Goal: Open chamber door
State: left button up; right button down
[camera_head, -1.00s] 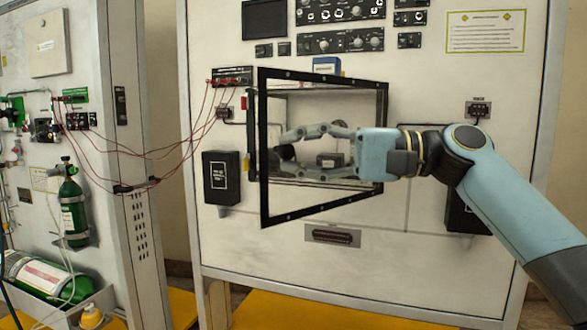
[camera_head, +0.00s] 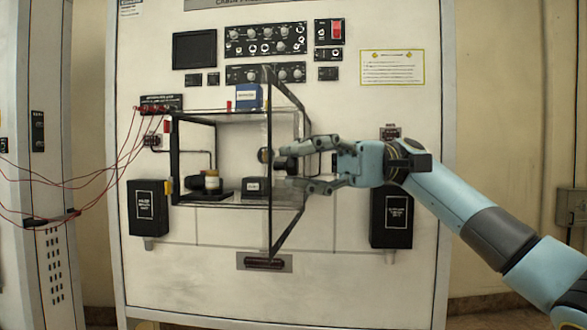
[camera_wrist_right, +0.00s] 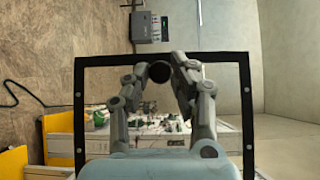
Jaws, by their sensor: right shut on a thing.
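The chamber door (camera_head: 269,225) is a clear pane in a black frame. It stands open, swung out from the chamber (camera_head: 190,203) and seen nearly edge-on in the head view. A dark round knob (camera_head: 264,155) is on the door. My right gripper (camera_head: 279,162) reaches in from the right and is shut on the knob. In the right wrist view the fingertips (camera_wrist_right: 159,68) close on either side of the knob (camera_wrist_right: 160,73), with the door frame (camera_wrist_right: 79,115) around them. The exact finger contact is small and partly hidden. My left gripper is not in view.
Inside the chamber are a small jar (camera_head: 212,182) and a dark box (camera_head: 256,187). A blue box (camera_head: 249,96) sits on top. Black boxes (camera_head: 148,208) flank the chamber on the panel. Red wires (camera_head: 100,165) hang at the left.

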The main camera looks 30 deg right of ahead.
dwell(0.3)
jog(key=c, duration=1.1)
grip_release()
jog(key=d, duration=0.8)
jog(key=w+d, duration=0.1)
jog(key=d, duration=0.3)
